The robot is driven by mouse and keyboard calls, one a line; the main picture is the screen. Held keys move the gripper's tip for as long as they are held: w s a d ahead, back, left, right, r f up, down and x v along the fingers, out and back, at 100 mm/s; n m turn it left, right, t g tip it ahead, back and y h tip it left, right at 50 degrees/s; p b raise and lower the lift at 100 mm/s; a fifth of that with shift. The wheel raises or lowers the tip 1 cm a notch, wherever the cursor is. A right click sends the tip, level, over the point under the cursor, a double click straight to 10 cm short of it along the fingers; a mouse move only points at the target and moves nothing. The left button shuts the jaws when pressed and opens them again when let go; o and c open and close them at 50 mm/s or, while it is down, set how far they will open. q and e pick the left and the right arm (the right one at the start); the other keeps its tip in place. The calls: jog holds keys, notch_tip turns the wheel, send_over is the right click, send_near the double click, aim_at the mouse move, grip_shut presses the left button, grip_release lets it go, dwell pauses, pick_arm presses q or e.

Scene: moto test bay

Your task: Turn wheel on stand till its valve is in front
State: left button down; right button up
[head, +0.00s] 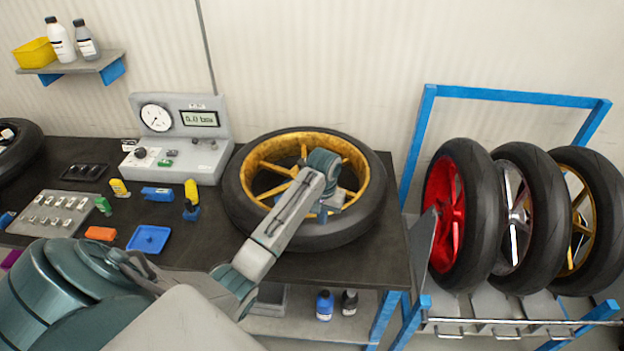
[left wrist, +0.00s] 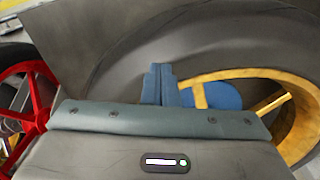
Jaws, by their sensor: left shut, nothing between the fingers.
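The wheel with a gold spoked rim and black tyre (head: 357,224) lies flat on the bench. Its valve cannot be made out. My left gripper (head: 323,212) is over the near right part of the rim, and my wrist covers some spokes and the hub. In the left wrist view the gripper's blue fingers (left wrist: 163,84) are shut and empty, in front of the tyre (left wrist: 130,45). A rounded blue part (left wrist: 224,95), perhaps of the stand, shows behind a gold spoke. I cannot tell whether the fingers touch the wheel. My right gripper is not in view.
A gauge box (head: 180,155) stands just left of the wheel. Small tools, a blue tray (head: 149,239) and a grey parts tray (head: 50,212) lie on the dark bench (head: 385,262). A blue rack (head: 520,95) with three upright wheels stands close at the right.

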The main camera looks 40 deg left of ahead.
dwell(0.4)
pick_arm(q)
jog(key=shift+s+f+p, duration=0.15)
jog(key=shift+p, duration=0.15)
